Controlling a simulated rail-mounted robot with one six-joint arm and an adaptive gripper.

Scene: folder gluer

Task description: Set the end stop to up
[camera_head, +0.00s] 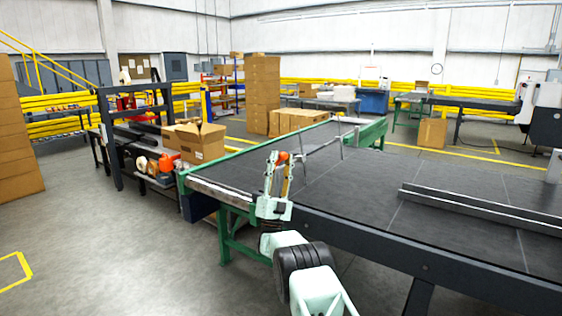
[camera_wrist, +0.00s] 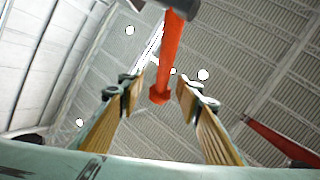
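The end stop seems to be the part with the orange-red handle, whose small orange end (camera_head: 283,156) shows at my fingertips by the green-edged table. In the wrist view the handle is a long red bar (camera_wrist: 170,55) coming down from a dark mount at the top edge. Its lower end lies between my fingertips in the picture, with a gap on each side. My gripper (camera_head: 278,162) points upward beside the table edge. In the wrist view my gripper (camera_wrist: 160,92) is open, its wood-coloured pads apart. Whether the handle is at fingertip depth is unclear.
A dark table (camera_head: 340,185) with a green frame spreads right of my arm. A thin metal rail (camera_head: 325,143) stands on it beyond my gripper, and a long bar (camera_head: 480,208) lies at right. Another red bar (camera_wrist: 282,140) shows at right in the wrist view. Floor at left is clear.

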